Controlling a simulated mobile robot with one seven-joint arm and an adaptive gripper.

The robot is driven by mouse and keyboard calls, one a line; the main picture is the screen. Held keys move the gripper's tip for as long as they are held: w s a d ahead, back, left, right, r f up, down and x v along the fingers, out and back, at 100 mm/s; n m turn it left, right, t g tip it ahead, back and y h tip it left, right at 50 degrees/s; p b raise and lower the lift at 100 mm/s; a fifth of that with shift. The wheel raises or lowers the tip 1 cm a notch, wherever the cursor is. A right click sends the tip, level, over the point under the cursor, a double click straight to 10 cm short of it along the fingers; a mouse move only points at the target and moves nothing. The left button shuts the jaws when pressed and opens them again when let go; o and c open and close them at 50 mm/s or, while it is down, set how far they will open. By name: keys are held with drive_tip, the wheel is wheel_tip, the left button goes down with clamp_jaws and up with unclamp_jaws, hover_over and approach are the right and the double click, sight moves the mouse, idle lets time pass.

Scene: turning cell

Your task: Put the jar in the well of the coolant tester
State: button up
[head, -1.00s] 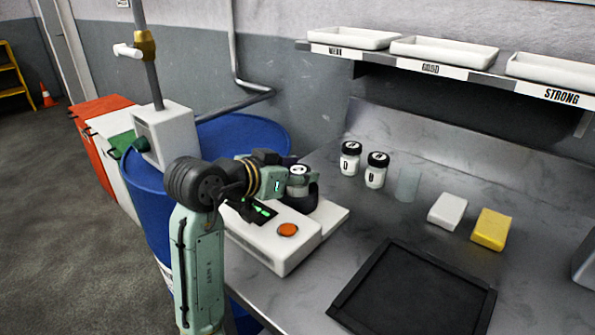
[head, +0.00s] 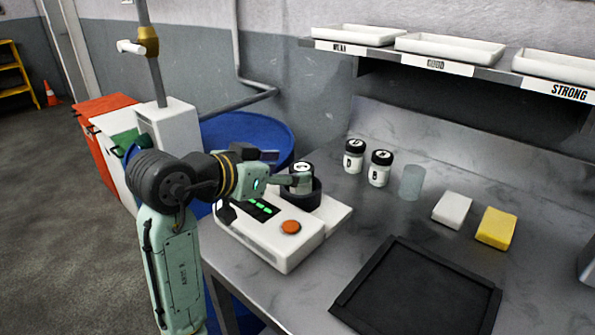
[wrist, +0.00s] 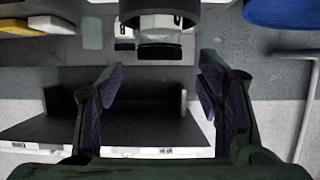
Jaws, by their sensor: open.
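The jar (head: 302,172), with a dark, pale-topped lid, stands upright in the dark round well (head: 301,199) of the white coolant tester (head: 262,240). The well's ring hides its lower part. The tester has a lit green display and an orange button. My gripper (head: 290,181) is at the jar's left, at about lid height. In the wrist view, which looks upside down, my gripper (wrist: 158,84) is open and empty. The jar's black lid (wrist: 160,51) shows beyond the fingertips, apart from them, with the ring (wrist: 160,8) above it in the picture.
Two other black-lidded jars, D (head: 353,157) and B (head: 379,169), stand behind the tester, near a translucent cylinder (head: 411,183). A white block (head: 452,210), a yellow block (head: 496,228) and a black tray (head: 370,314) lie rightward. A shelf (head: 480,75) holds labelled trays.

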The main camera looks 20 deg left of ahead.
drive_tip(key=v, duration=0.6)
drive_tip(key=shift+s+a+r+b, duration=0.1)
drive_tip(key=shift+s+r+b, duration=0.05)
drive_tip(key=shift+s+b, duration=0.2)
